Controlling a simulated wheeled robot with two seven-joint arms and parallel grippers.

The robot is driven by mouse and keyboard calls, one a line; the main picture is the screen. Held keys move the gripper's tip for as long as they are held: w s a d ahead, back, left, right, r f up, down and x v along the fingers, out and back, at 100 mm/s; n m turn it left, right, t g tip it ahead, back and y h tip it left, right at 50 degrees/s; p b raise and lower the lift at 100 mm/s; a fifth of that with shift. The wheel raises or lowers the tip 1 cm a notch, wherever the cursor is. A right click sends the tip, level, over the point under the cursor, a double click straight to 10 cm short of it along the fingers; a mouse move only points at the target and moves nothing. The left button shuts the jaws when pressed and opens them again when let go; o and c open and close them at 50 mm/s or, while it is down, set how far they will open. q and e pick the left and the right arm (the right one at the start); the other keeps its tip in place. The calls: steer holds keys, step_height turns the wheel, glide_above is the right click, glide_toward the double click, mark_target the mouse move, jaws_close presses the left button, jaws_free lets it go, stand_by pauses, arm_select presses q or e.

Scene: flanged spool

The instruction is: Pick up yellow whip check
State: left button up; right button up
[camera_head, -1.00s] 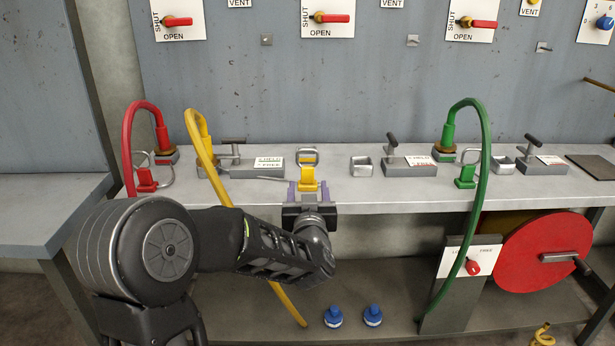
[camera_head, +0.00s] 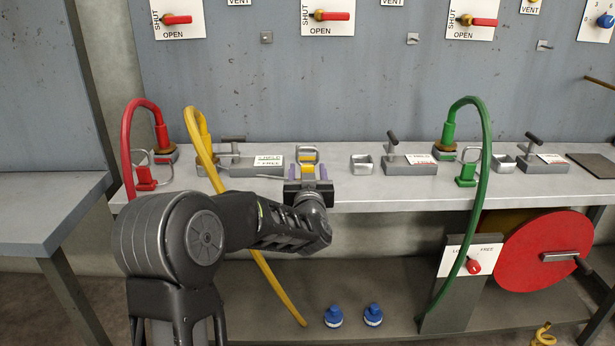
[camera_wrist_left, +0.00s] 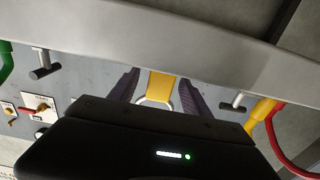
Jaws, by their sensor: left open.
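The yellow whip check (camera_wrist_left: 162,88) is a yellow piece with a metal ring; it lies at the front of the grey bench. In the head view its ring (camera_head: 308,152) shows just beyond my left gripper (camera_head: 308,172), which hides most of the yellow part. My left gripper is open, with one purple finger on each side of the yellow piece. The left wrist view also shows the yellow piece between the two dark fingers, with a gap to each. I cannot tell whether a finger touches it. My right gripper is not in view.
A yellow hose (camera_head: 208,160) arches down behind my left arm. A red hose (camera_head: 127,140) stands at left and a green hose (camera_head: 484,180) at right. Grey clamp blocks with T-handles (camera_head: 408,165) sit on the bench (camera_head: 400,190). Two blue caps (camera_head: 333,316) lie below.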

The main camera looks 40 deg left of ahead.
arm_select(q)
steer(key=shift+c, duration=0.6)
jaws_close()
stand_by(0.4)
